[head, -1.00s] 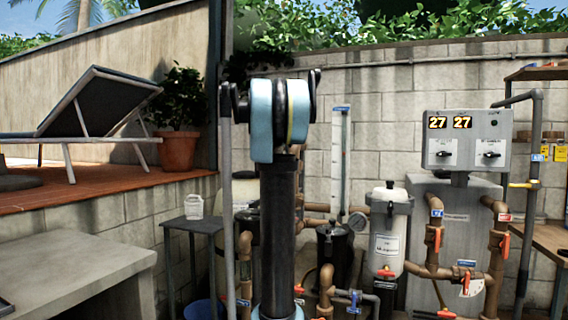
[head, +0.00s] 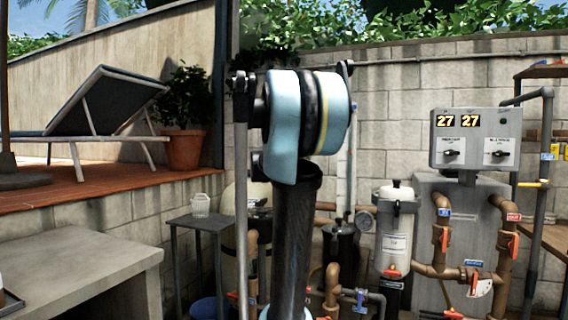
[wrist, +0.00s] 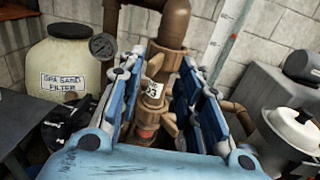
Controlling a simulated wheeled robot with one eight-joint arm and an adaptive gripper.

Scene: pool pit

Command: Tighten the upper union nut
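In the wrist view my gripper (wrist: 158,82) is open, with one blue-padded finger on each side of a brown vertical pipe assembly. A brown union fitting (wrist: 152,102) with a white tag (wrist: 153,90) sits between the fingers. Wing-like lugs (wrist: 169,125) stick out beside it, and a red part (wrist: 145,133) shows lower down. A wider brown collar (wrist: 166,58) is above the tag. I cannot tell which ring is the upper union nut. A gap shows on both sides, so the fingers seem not to touch the pipe. In the head view my arm hides the gripper.
A pressure gauge (wrist: 102,46) and a cream sand filter (wrist: 68,62) stand left of the gripper. A white canister (wrist: 292,130) stands to the right; it also shows in the head view (head: 396,240). A control box (head: 475,138) is on the right. A concrete bench (head: 80,270) is at lower left.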

